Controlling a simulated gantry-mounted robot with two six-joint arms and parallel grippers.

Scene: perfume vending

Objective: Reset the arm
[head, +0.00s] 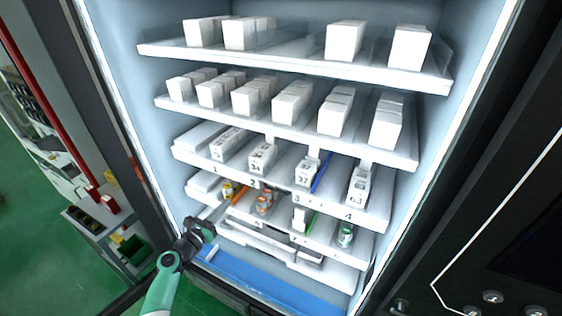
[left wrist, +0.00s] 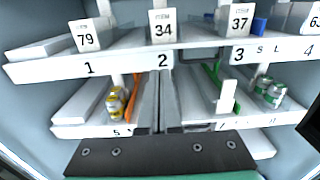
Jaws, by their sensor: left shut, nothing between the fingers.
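My left gripper (head: 206,226) is at the lower left of the open vending machine, by the lowest shelves, with its arm coming up from the bottom left. In the left wrist view its two long grey fingers (left wrist: 157,100) lie together, shut and empty. They point at the lower item shelf, between the yellow bottle (left wrist: 116,102) and a small white box (left wrist: 227,97), and hide part of that shelf. My right gripper is in neither view.
White boxes (head: 346,41) stand on the upper shelves. Number cards such as 34 (left wrist: 163,26) stand on the shelf above the bottles. Orange bottles (head: 264,203) and a green bottle (head: 346,235) stand on the lower shelf. A blue floor strip (head: 245,277) lies below.

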